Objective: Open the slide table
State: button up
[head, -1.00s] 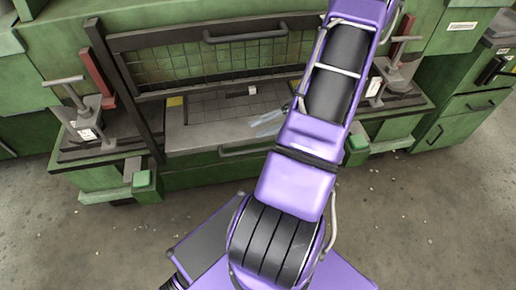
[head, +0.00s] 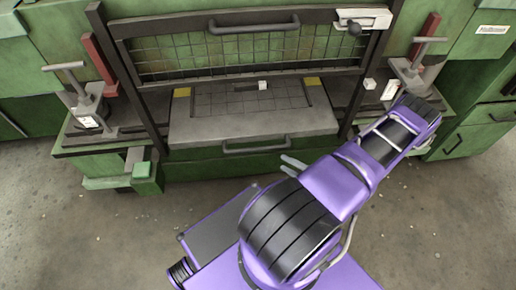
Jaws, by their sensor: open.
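The slide table (head: 205,130) is a grey plate with a grid-marked top in the middle of the green machine. A dark bar handle (head: 240,149) runs along its front edge, above a green front panel. My gripper (head: 289,167) shows only as two pale grey fingertips, spaced apart, poking out from behind my purple arm. They are open and empty, below and right of the handle in the picture, and appear apart from it. The rest of the gripper is hidden behind the arm.
A mesh guard (head: 180,62) with its own handle (head: 240,29) stands upright behind the table. Clamp stations with a left lever (head: 62,67) and a right lever (head: 430,40) flank it. A green block (head: 142,170) juts out at left front. Bare floor (head: 110,240) lies before the machine.

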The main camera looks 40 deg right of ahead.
aim_at(258, 149)
jog(key=x, duration=1.3)
jog(key=shift+w+f, duration=0.1)
jog(key=shift+w, duration=0.2)
grip_shut()
dwell(0.8)
